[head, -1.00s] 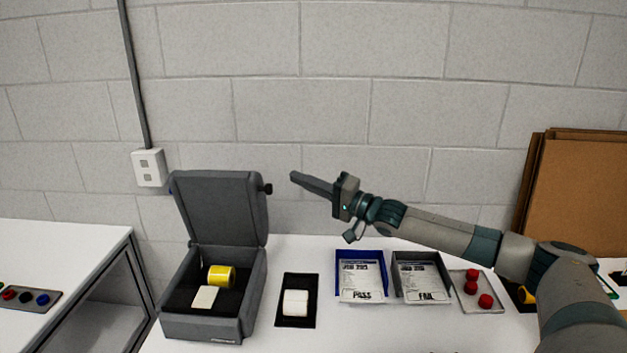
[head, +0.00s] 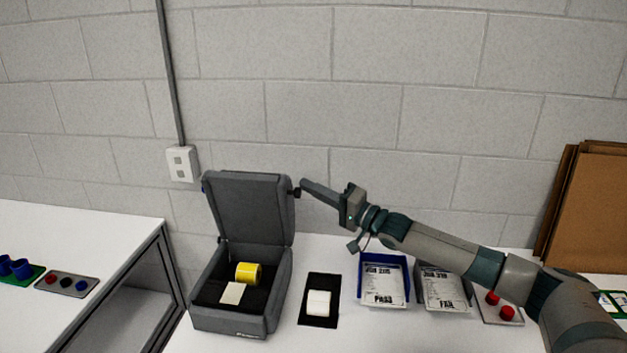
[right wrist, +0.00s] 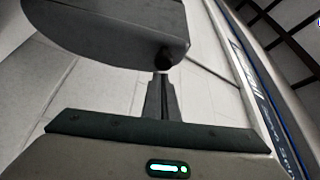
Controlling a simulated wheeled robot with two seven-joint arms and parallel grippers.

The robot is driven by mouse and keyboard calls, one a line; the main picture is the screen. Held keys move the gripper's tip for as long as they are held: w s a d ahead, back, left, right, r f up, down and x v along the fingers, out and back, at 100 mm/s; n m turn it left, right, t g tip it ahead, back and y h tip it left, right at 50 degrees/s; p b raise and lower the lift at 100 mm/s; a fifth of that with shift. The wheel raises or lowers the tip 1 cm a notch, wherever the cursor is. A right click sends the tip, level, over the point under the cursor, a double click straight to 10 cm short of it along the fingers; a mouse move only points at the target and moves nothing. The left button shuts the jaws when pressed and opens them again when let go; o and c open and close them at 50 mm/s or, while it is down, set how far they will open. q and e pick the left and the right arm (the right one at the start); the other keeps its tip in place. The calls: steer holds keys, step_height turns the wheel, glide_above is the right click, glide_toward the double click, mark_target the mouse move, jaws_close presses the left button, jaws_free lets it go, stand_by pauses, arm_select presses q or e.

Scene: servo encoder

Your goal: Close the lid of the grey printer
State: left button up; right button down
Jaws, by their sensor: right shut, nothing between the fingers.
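The grey printer (head: 232,324) stands on the white table with its lid (head: 249,213) raised upright. A yellow roll (head: 248,272) and a cream label piece (head: 233,293) are inside its dark tray. A small dark knob (head: 296,192) sticks out from the lid's right side. My right gripper (head: 304,186) is shut and empty, with its fingertips at or very close to this knob; I cannot tell whether they touch. In the right wrist view the shut fingers (right wrist: 162,80) point at the knob (right wrist: 163,66) below the grey lid (right wrist: 115,28). My left gripper is not in view.
A wall outlet (head: 181,164) is behind. Another white table (head: 90,235) stands left.

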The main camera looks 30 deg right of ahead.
steer(key=shift+s+a, duration=0.1)
steer(key=shift+s, duration=0.15)
steer(key=shift+a+f, duration=0.1)
steer(key=shift+f, duration=0.05)
steer(key=s+a+f+n+y+b, duration=0.3)
steer(key=s+a+n+b, duration=0.3)
steer(key=s+n, duration=0.1)
steer(key=shift+s+f+n+t+y, duration=0.3)
steer(key=shift+s+f+n+y, duration=0.1)
steer(key=shift+s, duration=0.3)
steer(key=shift+f, duration=0.1)
stand_by(0.4)
steer(key=p+v, duration=0.1)
steer(key=v, duration=1.6)
steer(key=shift+s, duration=0.2)
steer(key=shift+w, duration=0.1)
